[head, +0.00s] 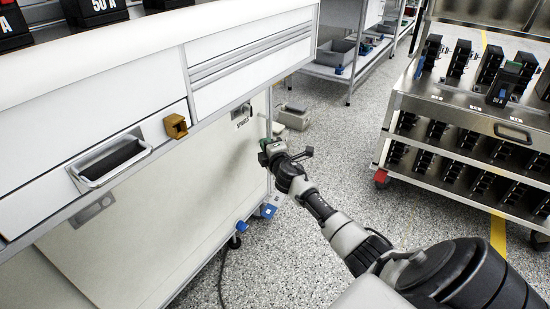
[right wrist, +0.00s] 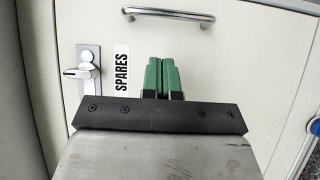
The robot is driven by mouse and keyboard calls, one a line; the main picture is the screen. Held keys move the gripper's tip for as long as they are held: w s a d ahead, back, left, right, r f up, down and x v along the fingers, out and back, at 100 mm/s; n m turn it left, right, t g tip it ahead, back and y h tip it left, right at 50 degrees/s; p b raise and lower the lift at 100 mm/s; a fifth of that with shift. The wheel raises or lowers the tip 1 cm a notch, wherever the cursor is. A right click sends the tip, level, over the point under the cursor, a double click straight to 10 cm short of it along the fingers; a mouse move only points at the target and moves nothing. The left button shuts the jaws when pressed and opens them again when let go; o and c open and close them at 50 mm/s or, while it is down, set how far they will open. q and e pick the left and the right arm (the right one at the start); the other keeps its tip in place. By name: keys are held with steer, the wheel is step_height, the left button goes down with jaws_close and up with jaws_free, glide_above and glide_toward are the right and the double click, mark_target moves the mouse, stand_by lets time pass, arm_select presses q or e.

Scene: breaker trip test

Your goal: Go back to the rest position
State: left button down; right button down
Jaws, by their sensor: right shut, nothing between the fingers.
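My right gripper (head: 264,152) is at the end of my arm, which comes in from the lower right in the head view. It is near the front of the white cabinet (head: 150,230). In the right wrist view its green fingers (right wrist: 160,76) are together with nothing between them. Behind them is the light cabinet door (right wrist: 225,70) with a SPARES label (right wrist: 121,75), a lever handle and lock (right wrist: 84,72), and a bar handle (right wrist: 168,15). I cannot tell whether the fingers touch the door. My left gripper is not in view.
A metal cart (head: 470,108) with several black breakers stands at the right. A shelf unit (head: 345,75) with grey bins is at the back. A drawer handle (head: 110,160) sticks out at left. Speckled floor (head: 330,150) is open between cabinet and cart.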

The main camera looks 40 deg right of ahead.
steer(key=p+v, duration=0.2)
steer(key=v, duration=0.5)
steer(key=shift+s, duration=0.3)
